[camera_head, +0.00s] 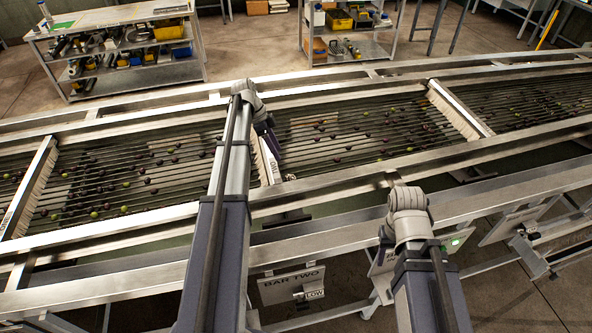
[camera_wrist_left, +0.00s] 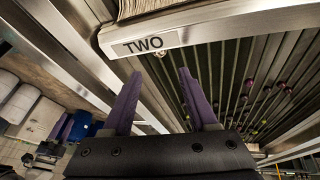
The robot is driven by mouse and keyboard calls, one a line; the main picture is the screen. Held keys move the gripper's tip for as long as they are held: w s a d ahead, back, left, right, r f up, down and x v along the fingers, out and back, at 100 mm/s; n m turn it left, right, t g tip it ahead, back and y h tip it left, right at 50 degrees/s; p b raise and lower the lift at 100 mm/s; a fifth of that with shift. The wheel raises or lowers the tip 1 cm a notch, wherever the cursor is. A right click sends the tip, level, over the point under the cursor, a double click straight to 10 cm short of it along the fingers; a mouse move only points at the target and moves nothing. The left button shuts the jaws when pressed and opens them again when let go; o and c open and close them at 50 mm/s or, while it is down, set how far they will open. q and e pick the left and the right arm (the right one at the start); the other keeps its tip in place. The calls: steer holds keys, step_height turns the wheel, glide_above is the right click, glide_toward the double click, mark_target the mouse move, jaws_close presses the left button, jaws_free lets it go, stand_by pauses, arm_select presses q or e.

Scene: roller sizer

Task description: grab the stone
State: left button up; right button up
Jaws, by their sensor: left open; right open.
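A small pale lump (camera_wrist_left: 162,46), which may be the stone, shows in the left wrist view just under the edge of the bar labelled TWO (camera_wrist_left: 205,32). It lies beyond my fingertips, roughly in line with the gap between them; I cannot tell what it rests on. My left gripper (camera_wrist_left: 160,74) has two purple fingers, apart and empty. In the head view it reaches down beside the same bar (camera_head: 271,166), partly hidden by my arm. I cannot pick out the stone for certain there.
The sizer's long metal rails (camera_head: 340,190) border the rollers, which carry several small green and dark fruits (camera_head: 147,181). Another crossbar (camera_head: 460,110) stands to the right. Loaded shelves (camera_head: 125,50) stand behind.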

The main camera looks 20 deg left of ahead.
mark_target(289, 175)
arm_select(q)
steer(key=b+x, duration=0.6)
steer(key=shift+d+f, duration=0.2)
steer(key=shift+f, duration=0.1)
steer(key=shift+f, duration=0.1)
steer(key=b+x, duration=0.5)
steer(key=shift+s+a+f, duration=0.1)
steer(key=shift+s+f, duration=0.05)
